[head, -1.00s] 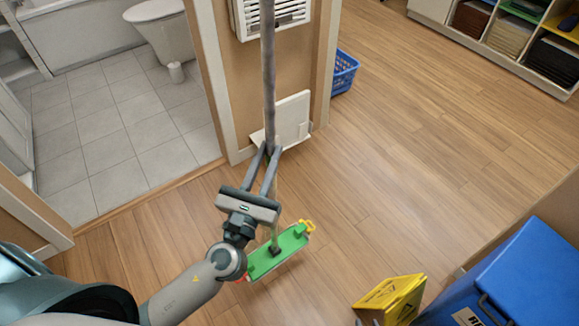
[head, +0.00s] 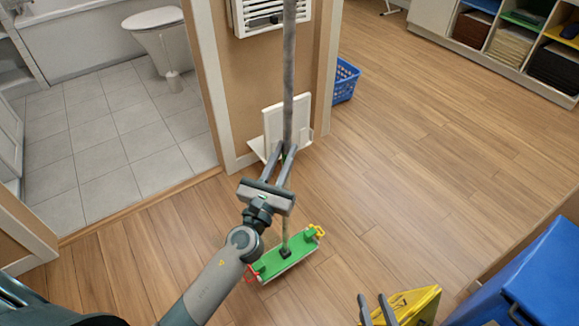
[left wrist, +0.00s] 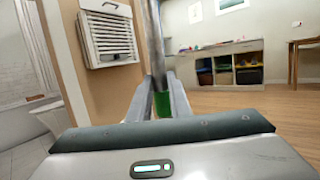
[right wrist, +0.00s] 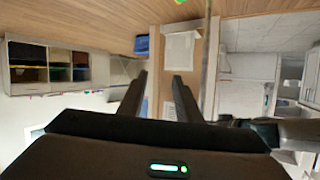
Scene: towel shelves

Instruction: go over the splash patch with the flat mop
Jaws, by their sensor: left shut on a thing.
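The flat mop's grey pole (head: 289,85) stands nearly upright, its green head (head: 284,258) low over the wood floor in the head view. I cannot tell whether the head presses on the floor. My left gripper (head: 283,150) is shut on the pole. The left wrist view shows the pole (left wrist: 153,40) between the fingers, with a green part there. My right gripper (head: 372,300) is at the bottom of the head view, its fingers apart and empty; they also show in the right wrist view (right wrist: 159,78). I cannot make out a splash patch.
A yellow caution sign (head: 418,304) and a blue bin (head: 540,280) stand at the lower right. A blue basket (head: 345,80) is by the wall end. A white panel (head: 275,128) is at the wall's foot. Wood floor (head: 420,170) is clear towards the shelves (head: 500,45).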

